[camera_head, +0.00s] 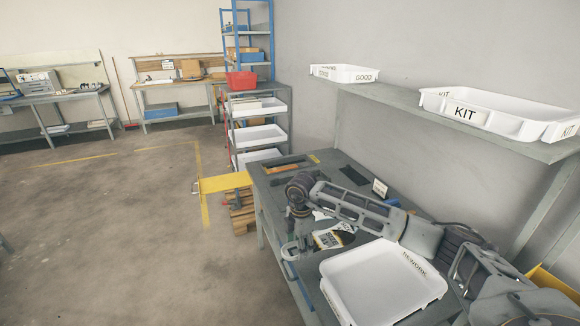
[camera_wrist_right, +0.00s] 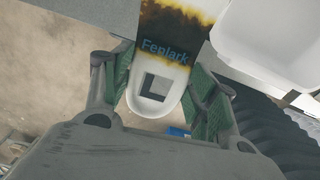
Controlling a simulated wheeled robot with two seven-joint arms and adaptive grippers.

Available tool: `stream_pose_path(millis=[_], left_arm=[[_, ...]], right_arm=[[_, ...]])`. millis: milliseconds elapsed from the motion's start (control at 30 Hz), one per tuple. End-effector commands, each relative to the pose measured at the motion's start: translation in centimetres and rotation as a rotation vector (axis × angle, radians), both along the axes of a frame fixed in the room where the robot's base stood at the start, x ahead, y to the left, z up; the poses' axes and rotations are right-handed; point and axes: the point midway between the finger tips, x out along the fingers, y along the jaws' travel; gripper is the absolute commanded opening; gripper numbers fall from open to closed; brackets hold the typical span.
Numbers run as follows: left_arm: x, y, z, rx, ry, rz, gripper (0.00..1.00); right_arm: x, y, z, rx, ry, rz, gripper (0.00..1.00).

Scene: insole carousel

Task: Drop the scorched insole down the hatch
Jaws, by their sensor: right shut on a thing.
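My left gripper is not in view.
A white REWORK tray (camera_head: 365,285) stands at the bench's near end. A small sign (camera_head: 380,187) stands behind my right forearm. A shelf (camera_head: 400,98) above holds a GOOD bin (camera_head: 343,74) and a KIT bin (camera_head: 490,115).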

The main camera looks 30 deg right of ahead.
Motion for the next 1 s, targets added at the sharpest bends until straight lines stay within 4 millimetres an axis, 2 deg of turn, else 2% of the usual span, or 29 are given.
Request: stream_pose_path(millis=[467,1000], left_arm=[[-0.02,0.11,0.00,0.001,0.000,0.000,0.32],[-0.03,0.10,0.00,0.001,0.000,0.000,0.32]], right_arm=[[0.03,0.04,0.01,0.000,0.000,0.077,0.37],[0.12,0.23,0.00,0.000,0.000,0.495,0.37]])
